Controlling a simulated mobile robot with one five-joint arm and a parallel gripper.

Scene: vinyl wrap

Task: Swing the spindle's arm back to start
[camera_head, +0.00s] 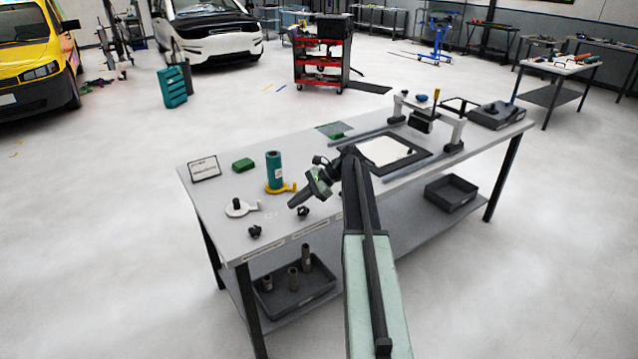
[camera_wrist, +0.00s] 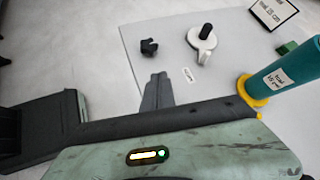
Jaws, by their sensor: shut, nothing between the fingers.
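A white spindle (camera_head: 237,211) with a black post stands near the table's left end, its short arm pointing right in the head view. In the wrist view the white spindle (camera_wrist: 196,43) has its arm toward the camera. A yellow spindle (camera_head: 277,188) carries a teal roll (camera_head: 274,165); its yellow arm points right. In the wrist view the yellow base (camera_wrist: 252,94) and teal roll (camera_wrist: 284,73) are at the right, partly cut off. My gripper (camera_head: 293,204) is shut and empty, right of the white spindle and below the yellow one, apart from both. Its fingers (camera_wrist: 158,88) show in the wrist view.
Black clamp-like pieces (camera_head: 255,231) (camera_head: 303,211) lie near the front edge. A green block (camera_head: 243,165) and a sign (camera_head: 204,168) stand at the back left. A black frame with a white sheet (camera_head: 385,150) is to the right. Small labels lie on the table (camera_head: 221,187).

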